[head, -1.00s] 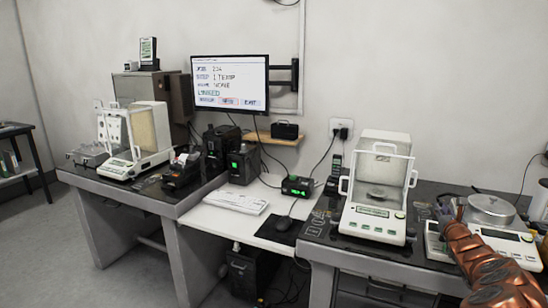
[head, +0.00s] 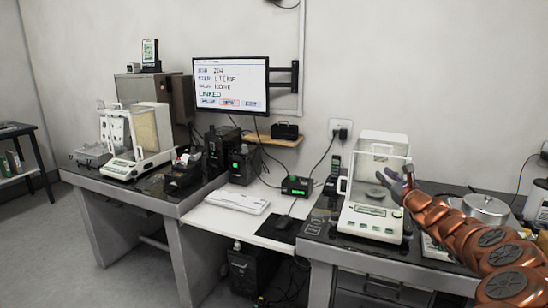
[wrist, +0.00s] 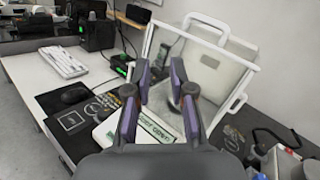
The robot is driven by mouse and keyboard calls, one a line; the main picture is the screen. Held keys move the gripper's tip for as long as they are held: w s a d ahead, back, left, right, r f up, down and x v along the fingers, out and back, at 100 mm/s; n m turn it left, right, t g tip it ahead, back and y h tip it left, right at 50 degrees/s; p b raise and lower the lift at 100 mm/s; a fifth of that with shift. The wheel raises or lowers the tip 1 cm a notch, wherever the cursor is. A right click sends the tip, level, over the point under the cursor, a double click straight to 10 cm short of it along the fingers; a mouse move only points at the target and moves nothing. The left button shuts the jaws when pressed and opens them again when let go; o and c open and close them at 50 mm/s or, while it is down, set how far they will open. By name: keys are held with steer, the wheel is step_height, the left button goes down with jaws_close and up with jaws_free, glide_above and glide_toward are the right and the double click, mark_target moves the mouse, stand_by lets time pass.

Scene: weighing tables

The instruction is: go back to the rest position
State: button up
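My gripper (head: 393,180) is in front of the right-hand balance (head: 370,222), at the height of its glass draft shield, with my copper-coloured arm reaching in from the right edge. In the wrist view my gripper (wrist: 158,98) has its two purple-grey fingers spread apart, with nothing held between them. The right balance's display and white front (wrist: 138,135) show below and between the fingers. Its clear shield with a white frame (wrist: 207,62) fills the area behind them. I cannot tell whether the gripper touches the shield.
A monitor (head: 231,84) hangs over the white desk with a keyboard (head: 237,202) and mouse (head: 283,222). Another balance (head: 140,150) and a printer (head: 185,172) stand on the left table. A round metal pan (head: 488,208) is near my arm at right.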

steer(key=s+a+r+n+g+y+p, duration=0.1)
steer(key=s+a+r+n+g+y, duration=0.35)
steer(key=a, duration=0.65)
steer(key=s+a+r+n+g+y, duration=0.1)
steer(key=s+a+r+n+y, duration=0.45)
steer(key=a, duration=0.65)
steer(key=s+a+f+n+g+h+p, duration=0.1)
steer(key=s+a+n+g, duration=0.3)
steer(key=s+a+n, duration=0.45)
steer(key=s+a+n+g+p, duration=0.1)
steer(key=s+a+n+g, duration=0.4)
steer(key=s, duration=0.6)
steer(key=s+d+f+n+g+h+p, duration=0.1)
steer(key=s+d+f+n+h, duration=0.2)
steer(key=s, duration=0.4)
steer(key=s+d+f+g+h, duration=0.1)
steer(key=s+f+g+h, duration=0.15)
steer(key=s+f, duration=0.45)
steer(key=s+d+f+n+g+h+p, duration=0.1)
steer(key=s+d+f+n+h, duration=0.15)
steer(key=s, duration=0.55)
steer(key=s+d+f+h, duration=0.2)
steer(key=s+d, duration=0.3)
steer(key=d, duration=0.1)
steer(key=s+d+f+g+h+p, duration=0.1)
steer(key=s+d+f+h, duration=0.1)
steer(key=s+d, duration=0.4)
steer(key=shift+d+f+n+h, duration=0.2)
steer(key=shift+n+h, duration=0.1)
steer(key=shift+h, duration=0.5)
